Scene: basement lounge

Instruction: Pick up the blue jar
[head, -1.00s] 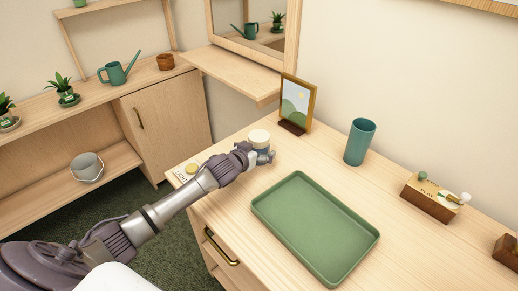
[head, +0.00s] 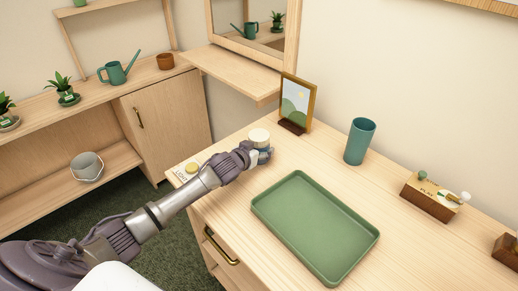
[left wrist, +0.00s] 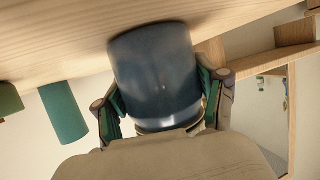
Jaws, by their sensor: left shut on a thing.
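The blue jar (left wrist: 158,75) fills the middle of the left wrist view, between the two fingers of my left gripper (left wrist: 162,100). In the head view its pale lid (head: 259,136) shows above my left gripper (head: 260,155), near the left back part of the wooden dresser top (head: 230,172). The gripper is shut on the jar and hides most of its body in the head view. My right gripper is not in view.
A green tray (head: 338,262) lies in front, right of the jar. A picture frame (head: 297,103) stands behind the jar and a teal cup (head: 359,141) to its right. A box with a yellow button (head: 191,168) sits left of the gripper. A wooden block with knobs (head: 432,198) stands right.

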